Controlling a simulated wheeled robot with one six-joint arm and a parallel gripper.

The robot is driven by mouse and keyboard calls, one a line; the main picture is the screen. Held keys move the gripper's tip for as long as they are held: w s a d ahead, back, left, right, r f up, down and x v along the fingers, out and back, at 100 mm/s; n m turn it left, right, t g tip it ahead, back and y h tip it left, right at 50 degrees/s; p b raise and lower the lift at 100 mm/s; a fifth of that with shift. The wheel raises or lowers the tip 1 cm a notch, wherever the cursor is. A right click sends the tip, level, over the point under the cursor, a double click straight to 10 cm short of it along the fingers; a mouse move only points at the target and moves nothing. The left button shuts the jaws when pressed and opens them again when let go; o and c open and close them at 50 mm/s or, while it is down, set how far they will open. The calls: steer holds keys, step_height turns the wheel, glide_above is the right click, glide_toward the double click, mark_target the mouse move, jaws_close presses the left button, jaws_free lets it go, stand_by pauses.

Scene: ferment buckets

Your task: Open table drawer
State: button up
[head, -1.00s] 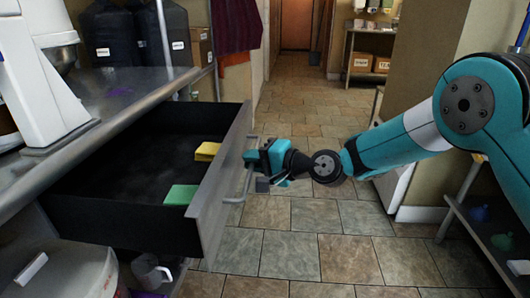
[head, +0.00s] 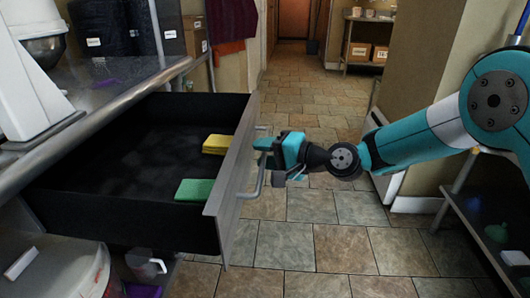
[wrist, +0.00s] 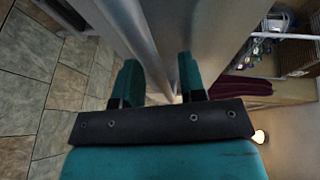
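The table drawer (head: 235,185) is pulled far out from under the metal counter, and its dark inside is visible. A yellow block (head: 216,144) and a green block (head: 194,190) lie in it near the front panel. The silver bar handle (head: 260,181) is on the outer face of the front panel. My gripper (head: 268,151) is at the handle's upper, far part, with its fingers around the bar.
The metal counter (head: 110,85) with a white machine (head: 25,70) stands at the left. A white bucket (head: 60,270) and a mug (head: 145,263) sit below the drawer. Tiled floor (head: 300,235) is clear right of the drawer. A low shelf (head: 478,225) stands at the right.

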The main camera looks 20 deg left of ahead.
stand_by(0.3)
steer(key=p+v, duration=0.1)
steer(key=v, duration=1.6)
steer(key=shift+d+r, duration=0.2)
steer(key=s+d+r+n+g+h, duration=0.1)
steer(key=s+d+r+n+h, duration=0.15)
steer(key=s+d+h, duration=0.4)
steer(key=s+d+r+n+g+h, duration=0.1)
steer(key=s+d+n, duration=0.2)
steer(key=s, duration=0.6)
steer(key=s+d+r+n+g+h, duration=0.1)
steer(key=s+d+r+n+h, duration=0.15)
steer(key=s+d+h, duration=0.4)
step_height(320, 180, up, 24)
steer(key=s+a+y+p, duration=0.1)
steer(key=s+y+p, duration=0.1)
steer(key=p, duration=2.3)
steer(key=shift+a+r, duration=0.2)
steer(key=shift+a, duration=0.05)
steer(key=shift+s+f, duration=0.1)
steer(key=shift+s, duration=0.05)
